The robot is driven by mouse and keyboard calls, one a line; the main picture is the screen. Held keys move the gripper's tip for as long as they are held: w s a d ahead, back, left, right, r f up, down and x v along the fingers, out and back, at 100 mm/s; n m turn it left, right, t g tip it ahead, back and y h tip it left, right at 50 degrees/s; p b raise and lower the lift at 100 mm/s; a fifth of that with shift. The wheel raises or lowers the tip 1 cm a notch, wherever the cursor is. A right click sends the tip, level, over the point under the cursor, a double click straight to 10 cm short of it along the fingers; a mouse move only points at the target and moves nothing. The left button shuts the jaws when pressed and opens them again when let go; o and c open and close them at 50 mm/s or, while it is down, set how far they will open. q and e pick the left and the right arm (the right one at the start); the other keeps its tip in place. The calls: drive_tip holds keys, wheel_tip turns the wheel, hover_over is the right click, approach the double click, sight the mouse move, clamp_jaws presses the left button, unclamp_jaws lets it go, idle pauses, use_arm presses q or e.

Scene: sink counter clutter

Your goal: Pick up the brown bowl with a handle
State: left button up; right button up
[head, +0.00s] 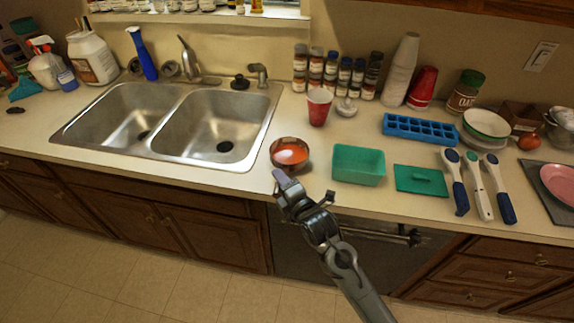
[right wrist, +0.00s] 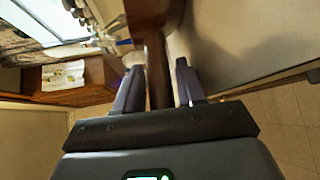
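The brown bowl (head: 276,157) sits on the counter just right of the sink, with an orange-red inside and a pale highlight or object in it. My right gripper (head: 283,180) is at its near side, just in front of the rim. In the right wrist view, a brown part that looks like the bowl's handle (right wrist: 157,75) lies between the two fingers of my right gripper (right wrist: 158,80). The fingers stand apart, with narrow gaps beside the handle; firm contact does not show. My left gripper is not in view.
A green tub (head: 358,166) and green lid (head: 421,180) lie right of the bowl. A red cup (head: 319,106) stands behind it. The double sink (head: 180,117) is on the left. The counter's front edge is close below the gripper.

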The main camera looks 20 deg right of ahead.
drive_tip(key=shift+c, duration=0.2)
clamp_jaws()
drive_tip(key=shift+r, duration=0.2)
